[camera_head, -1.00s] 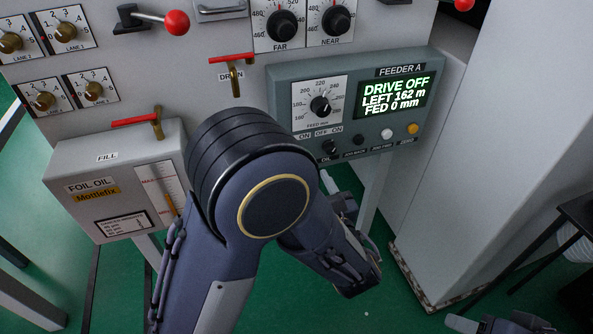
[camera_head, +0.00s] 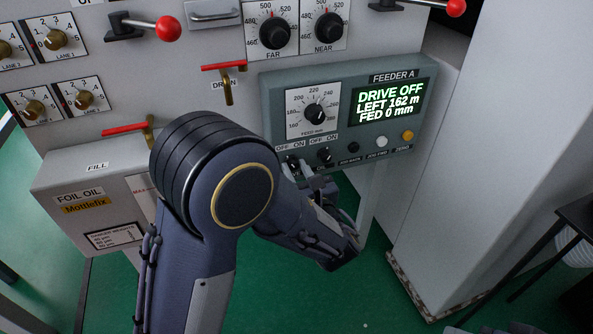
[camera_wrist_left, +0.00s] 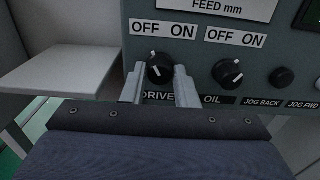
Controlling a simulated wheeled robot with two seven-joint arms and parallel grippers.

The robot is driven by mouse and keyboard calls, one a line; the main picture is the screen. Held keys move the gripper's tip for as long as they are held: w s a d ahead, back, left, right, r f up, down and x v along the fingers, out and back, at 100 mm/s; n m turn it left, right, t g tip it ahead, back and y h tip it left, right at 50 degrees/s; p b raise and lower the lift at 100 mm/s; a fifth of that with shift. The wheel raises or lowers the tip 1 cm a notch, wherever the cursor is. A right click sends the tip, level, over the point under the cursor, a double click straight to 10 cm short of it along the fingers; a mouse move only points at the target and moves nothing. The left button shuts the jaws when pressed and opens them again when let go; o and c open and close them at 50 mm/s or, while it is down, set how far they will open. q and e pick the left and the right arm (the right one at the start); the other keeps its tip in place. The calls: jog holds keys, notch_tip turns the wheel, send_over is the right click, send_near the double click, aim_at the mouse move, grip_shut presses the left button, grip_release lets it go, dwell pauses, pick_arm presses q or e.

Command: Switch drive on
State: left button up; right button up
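The black drive knob (camera_wrist_left: 159,68) is on the feeder panel under an OFF/ON label, above the word DRIVE. Its white pointer mark leans up and left, toward OFF. My left gripper (camera_wrist_left: 160,72) is open, one finger on each side of the drive knob; I cannot tell whether they touch it. In the head view my left gripper (camera_head: 304,172) is at the panel's lower left, partly hidden by my arm. The display (camera_head: 390,101) reads DRIVE OFF, LEFT 162 m, FED 0 mm. Only a sliver of my right arm shows at the bottom right edge.
The similar oil knob (camera_wrist_left: 228,73) is close to the right of the drive knob, then the jog back button (camera_wrist_left: 281,77). The feed dial (camera_head: 314,114) is above. A grey ledge (camera_wrist_left: 65,78) juts out on the left. The foil oil box (camera_head: 95,205) is further left.

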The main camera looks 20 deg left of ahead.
pick_arm(q)
jog(key=c, duration=0.3)
jog(key=shift+r+p, duration=0.1)
jog(key=shift+p, duration=0.35)
jog(key=m+p, duration=0.9)
jog(key=p, duration=0.3)
jog(key=shift+r+p, duration=0.15)
jog(key=shift+p, duration=0.25)
jog(key=shift+f+m+p, duration=0.25)
jog(key=shift+m+p, duration=1.25)
jog(key=shift+p, duration=0.1)
jog(key=o, duration=1)
jog(key=shift+c, duration=0.2)
